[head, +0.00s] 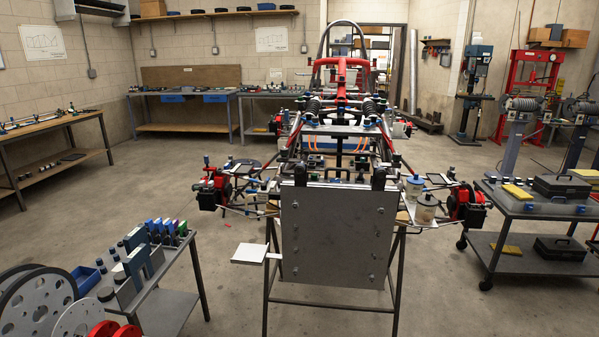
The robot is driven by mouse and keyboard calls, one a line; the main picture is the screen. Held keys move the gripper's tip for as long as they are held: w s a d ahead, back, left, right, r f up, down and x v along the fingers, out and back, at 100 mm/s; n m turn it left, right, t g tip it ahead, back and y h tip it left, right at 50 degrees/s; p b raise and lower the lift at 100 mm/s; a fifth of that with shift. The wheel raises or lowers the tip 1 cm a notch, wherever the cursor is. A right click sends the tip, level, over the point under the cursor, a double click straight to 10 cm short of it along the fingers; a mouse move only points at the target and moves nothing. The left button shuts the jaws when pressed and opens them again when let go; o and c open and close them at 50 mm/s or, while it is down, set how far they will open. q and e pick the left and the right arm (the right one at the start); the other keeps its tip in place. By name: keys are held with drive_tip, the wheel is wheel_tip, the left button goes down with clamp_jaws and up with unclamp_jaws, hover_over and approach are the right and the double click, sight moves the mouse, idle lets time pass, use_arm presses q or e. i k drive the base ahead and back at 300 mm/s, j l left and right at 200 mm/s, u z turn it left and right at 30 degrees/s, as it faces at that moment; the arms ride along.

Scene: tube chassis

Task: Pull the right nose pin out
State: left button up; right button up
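The tube chassis stands in the middle of the head view on a trestle stand. Its nose end faces me, with a flat grey front plate (337,235) that has several small bolts or studs along its sides. Dark fittings sit at the plate's top edge, one at the left (301,174) and one at the right (378,178). I cannot make out which small part is the right nose pin. Neither of my grippers is in view.
Wheel assemblies stick out left (214,190) and right (466,204). A small white shelf (249,254) juts out left of the plate. A tool table (165,312) stands front left, a cart (520,207) at right. Open floor lies between.

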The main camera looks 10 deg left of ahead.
sight(300, 168)
drive_tip(key=i+j+z, duration=0.15)
drive_tip(key=z, duration=0.35)
drive_tip(key=i+j+z, duration=0.1)
drive_tip(key=j+z, duration=0.25)
drive_tip(key=z, duration=0.15)
drive_tip(key=i+j+z, duration=0.1)
drive_tip(key=j, duration=0.35)
drive_tip(key=i+j+z, duration=0.1)
drive_tip(key=j, duration=0.35)
